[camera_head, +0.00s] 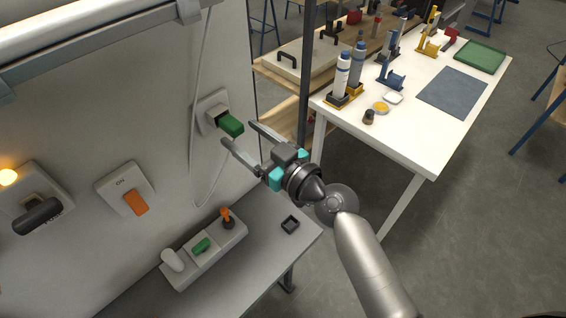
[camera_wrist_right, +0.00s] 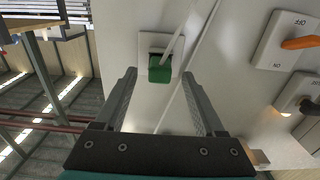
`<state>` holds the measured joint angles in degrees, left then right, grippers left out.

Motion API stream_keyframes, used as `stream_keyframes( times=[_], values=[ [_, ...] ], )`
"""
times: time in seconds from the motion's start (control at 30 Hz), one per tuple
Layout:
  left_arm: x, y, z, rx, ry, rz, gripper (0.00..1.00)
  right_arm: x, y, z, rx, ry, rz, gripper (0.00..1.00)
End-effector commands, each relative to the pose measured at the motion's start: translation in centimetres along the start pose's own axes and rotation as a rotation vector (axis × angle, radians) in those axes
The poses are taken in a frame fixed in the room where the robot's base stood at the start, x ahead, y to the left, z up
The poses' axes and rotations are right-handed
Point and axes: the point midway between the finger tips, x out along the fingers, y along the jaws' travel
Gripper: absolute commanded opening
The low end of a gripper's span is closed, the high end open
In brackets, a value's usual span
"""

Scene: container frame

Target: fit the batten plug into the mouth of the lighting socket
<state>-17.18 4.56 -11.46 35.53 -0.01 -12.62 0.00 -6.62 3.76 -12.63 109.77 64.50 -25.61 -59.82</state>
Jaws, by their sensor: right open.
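The green plug (camera_head: 231,124) sticks out of the dark mouth of the white socket (camera_head: 213,108) on the wall. How deep it sits is hard to tell. In the right wrist view the plug (camera_wrist_right: 159,72) lies ahead, between the fingertips, in front of the white socket plate (camera_wrist_right: 146,41). A white cord (camera_head: 197,70) hangs down the wall beside the socket. My right gripper (camera_head: 242,134) is open and empty, its fingers pointing at the plug with a gap between; it also shows in the right wrist view (camera_wrist_right: 159,76). My left gripper is not in view.
An orange switch (camera_head: 135,202) and a black rotary handle (camera_head: 38,216) are on the wall at left. A white table (camera_head: 425,135) with bottles stands at right.

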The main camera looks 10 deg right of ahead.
Motion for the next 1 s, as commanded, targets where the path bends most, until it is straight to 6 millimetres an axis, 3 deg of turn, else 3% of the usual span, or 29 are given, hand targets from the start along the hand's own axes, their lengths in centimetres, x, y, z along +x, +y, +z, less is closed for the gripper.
stream_keyframes(
  times=[0.3, 0.5, 0.7, 1.0],
  values=[
    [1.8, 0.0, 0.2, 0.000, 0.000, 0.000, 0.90, -6.2, -0.1, 0.3, -0.002, -0.004, -0.003, 0.71],
    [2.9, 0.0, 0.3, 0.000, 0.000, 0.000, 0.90, -9.3, -0.1, 0.3, -0.002, -0.002, -0.002, 0.71],
    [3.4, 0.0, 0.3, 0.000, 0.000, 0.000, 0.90, -10.9, 0.0, 0.1, 0.001, 0.000, -0.001, 0.71],
    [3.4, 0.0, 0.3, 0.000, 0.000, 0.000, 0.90, -11.2, 0.0, -0.1, 0.002, 0.002, 0.000, 0.71]
  ],
)
